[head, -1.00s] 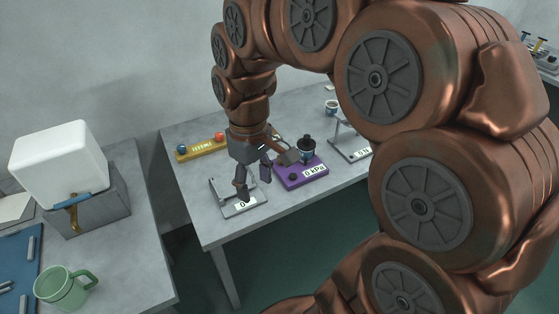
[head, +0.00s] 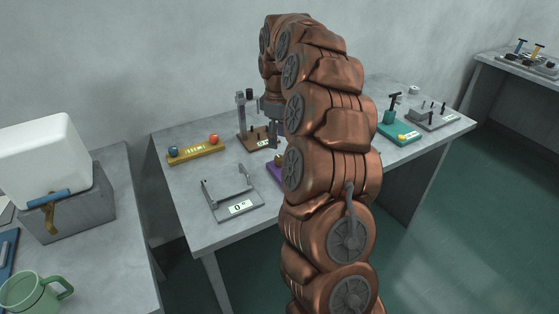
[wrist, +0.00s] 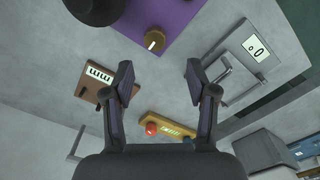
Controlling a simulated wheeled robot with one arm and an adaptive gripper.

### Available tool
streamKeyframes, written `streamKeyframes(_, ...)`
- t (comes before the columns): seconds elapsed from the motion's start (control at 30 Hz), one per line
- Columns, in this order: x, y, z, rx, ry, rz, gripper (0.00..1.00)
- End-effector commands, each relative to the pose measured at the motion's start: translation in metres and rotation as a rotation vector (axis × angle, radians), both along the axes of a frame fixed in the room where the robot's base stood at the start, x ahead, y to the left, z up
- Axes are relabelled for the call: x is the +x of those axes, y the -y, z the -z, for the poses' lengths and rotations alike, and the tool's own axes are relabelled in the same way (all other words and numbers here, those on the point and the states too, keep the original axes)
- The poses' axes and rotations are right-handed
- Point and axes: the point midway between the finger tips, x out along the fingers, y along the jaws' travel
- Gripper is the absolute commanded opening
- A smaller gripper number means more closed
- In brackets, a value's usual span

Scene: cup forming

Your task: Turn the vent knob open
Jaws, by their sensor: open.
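A round brass-coloured knob with a white mark (wrist: 154,41) sits at the corner of the purple base (wrist: 185,14) in the wrist view. I take it to be the vent knob. In the head view, my arm covers most of the purple base (head: 274,173), and only its left edge shows. My gripper (wrist: 159,74) is open and empty, with its two fingers spread apart. The knob shows between and beyond the fingertips, and I see no contact. In the head view, my gripper (head: 274,138) is partly behind my arm.
A black round part (wrist: 95,10) stands by the knob. The brown block (wrist: 97,88), the grey plate reading 0 (wrist: 250,58) and the yellow bar with red and blue balls (head: 197,152) lie around it. A green fixture (head: 399,131) stands right. Bare tabletop lies between them.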

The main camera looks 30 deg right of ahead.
Motion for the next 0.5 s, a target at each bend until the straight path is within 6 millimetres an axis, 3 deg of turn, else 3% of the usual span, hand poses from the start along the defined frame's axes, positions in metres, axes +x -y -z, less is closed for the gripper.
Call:
streamKeyframes(0.27,0.003,0.008,0.011,-0.006,0.000,-0.003,0.57)
streamKeyframes(0.5,0.002,0.007,0.037,-0.004,-0.004,-0.003,0.57)
